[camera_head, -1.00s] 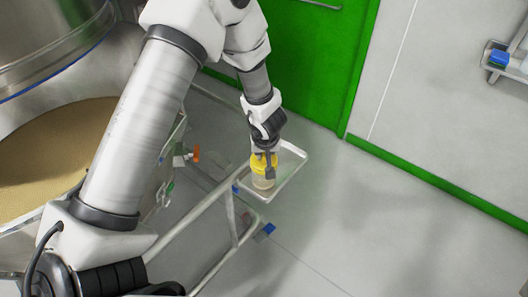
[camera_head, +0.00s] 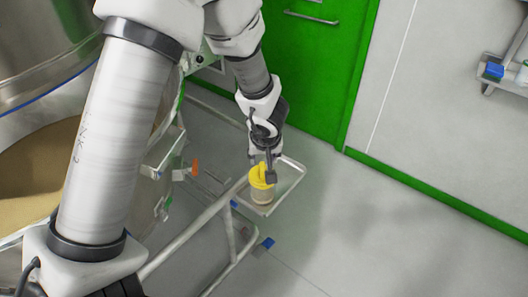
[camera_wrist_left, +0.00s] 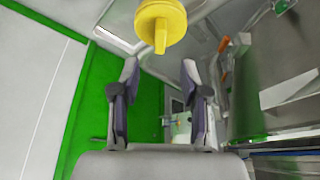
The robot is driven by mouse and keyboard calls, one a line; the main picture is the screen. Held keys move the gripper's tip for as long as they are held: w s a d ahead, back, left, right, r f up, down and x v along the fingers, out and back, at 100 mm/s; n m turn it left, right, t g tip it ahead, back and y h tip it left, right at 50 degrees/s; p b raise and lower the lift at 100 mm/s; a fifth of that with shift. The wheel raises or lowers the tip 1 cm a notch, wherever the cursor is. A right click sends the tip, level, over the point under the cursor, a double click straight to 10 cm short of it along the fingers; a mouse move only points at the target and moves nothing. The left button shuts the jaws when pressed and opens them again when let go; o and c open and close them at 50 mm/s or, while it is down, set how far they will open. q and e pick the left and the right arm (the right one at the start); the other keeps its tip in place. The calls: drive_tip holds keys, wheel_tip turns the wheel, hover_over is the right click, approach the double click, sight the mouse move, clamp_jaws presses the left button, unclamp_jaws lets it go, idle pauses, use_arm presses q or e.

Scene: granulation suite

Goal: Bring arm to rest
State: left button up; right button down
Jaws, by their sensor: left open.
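In the left wrist view the yellow lid (camera_wrist_left: 160,20) shows at the top centre, beyond the fingertips. The left gripper (camera_wrist_left: 160,68) is open there with nothing between its fingers. My right gripper is not in view.
A large steel vessel (camera_head: 40,60) holding tan powder (camera_head: 35,165) stands at left. The tray is on a metal tube frame (camera_head: 190,232). A green door (camera_head: 320,70) is behind. Grey floor (camera_head: 380,230) lies clear to the right. A small cart (camera_head: 505,78) is at far right.

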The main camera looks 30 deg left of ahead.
use_arm(q)
drive_tip(key=v, duration=0.3)
drive_tip(key=shift+r, duration=0.15)
idle(0.3)
drive_tip(key=s+a+f+m+g+y, duration=0.15)
drive_tip(key=s+f+m+g, duration=0.55)
drive_tip(key=s+f, duration=1.75)
drive_tip(key=d+f+t+h, duration=0.2)
drive_tip(key=d+t+h, duration=0.1)
drive_tip(key=d, duration=0.4)
drive_tip(key=shift+f+h, duration=0.25)
drive_tip(key=shift+h, duration=0.5)
